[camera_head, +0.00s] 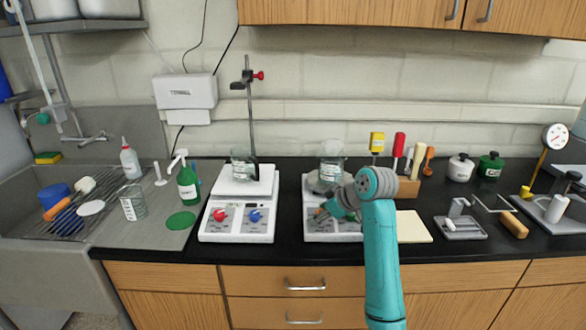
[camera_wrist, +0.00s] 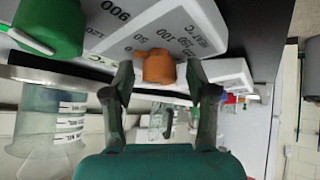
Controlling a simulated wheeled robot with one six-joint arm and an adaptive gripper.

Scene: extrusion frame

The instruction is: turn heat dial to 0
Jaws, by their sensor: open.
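The heat dial is an orange knob (camera_wrist: 158,66) on the white front panel of the right hot plate (camera_head: 318,237). In the wrist view, numbers and "HEAT °C" are printed around it; I cannot make out where it points. Its orange also shows in the head view (camera_head: 319,211), beside my gripper. My gripper (camera_wrist: 160,76) is open, with one finger on each side of the orange knob; gaps show, and contact is not clear.
A glass beaker (camera_head: 331,160) stands on the right hot plate. The left hot plate (camera_head: 238,236) has a red dial (camera_head: 219,215) and a blue dial (camera_head: 255,216). A cream pad (camera_head: 414,227) and a tool block (camera_head: 408,188) lie right of my arm.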

